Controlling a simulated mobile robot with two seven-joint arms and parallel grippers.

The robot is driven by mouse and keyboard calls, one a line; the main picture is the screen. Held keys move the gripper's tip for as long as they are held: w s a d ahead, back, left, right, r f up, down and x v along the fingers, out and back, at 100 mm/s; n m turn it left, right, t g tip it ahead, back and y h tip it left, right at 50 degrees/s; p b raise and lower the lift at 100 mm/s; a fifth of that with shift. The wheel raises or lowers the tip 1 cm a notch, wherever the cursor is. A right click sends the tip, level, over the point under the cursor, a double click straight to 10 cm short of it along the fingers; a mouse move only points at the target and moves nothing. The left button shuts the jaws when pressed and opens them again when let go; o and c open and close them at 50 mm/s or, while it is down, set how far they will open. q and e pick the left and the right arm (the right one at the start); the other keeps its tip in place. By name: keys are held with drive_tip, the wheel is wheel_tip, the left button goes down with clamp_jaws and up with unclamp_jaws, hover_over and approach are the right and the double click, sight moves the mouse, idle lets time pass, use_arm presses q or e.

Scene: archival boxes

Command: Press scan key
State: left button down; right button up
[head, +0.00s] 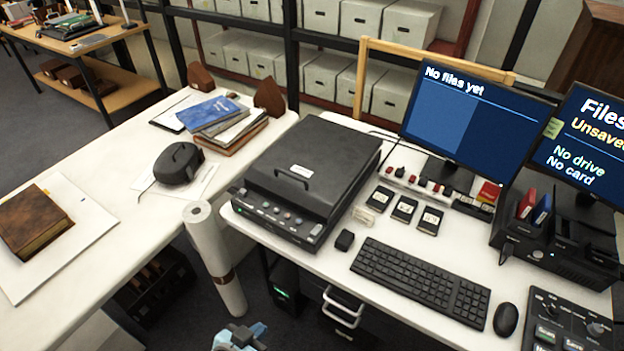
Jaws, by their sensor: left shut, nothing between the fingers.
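A dark flatbed scanner (310,165) with its lid down sits on the right-hand white desk. Its front strip (275,215) carries several small round buttons, with labels too small to read. A dark control panel (562,315) lies at the desk's lower right corner, partly cut off by the frame. It has knobs and labelled keys, among them a green-lit key (546,333) whose label is hard to read. My left gripper (240,337), pale blue and grey, is at the bottom edge below the scanner, shut and empty, touching no key. My right gripper is out of view.
A monitor (465,115) reads "No files yet"; another (585,145) reads "No drive, No card". A white paper roll (215,255) stands between the desks.

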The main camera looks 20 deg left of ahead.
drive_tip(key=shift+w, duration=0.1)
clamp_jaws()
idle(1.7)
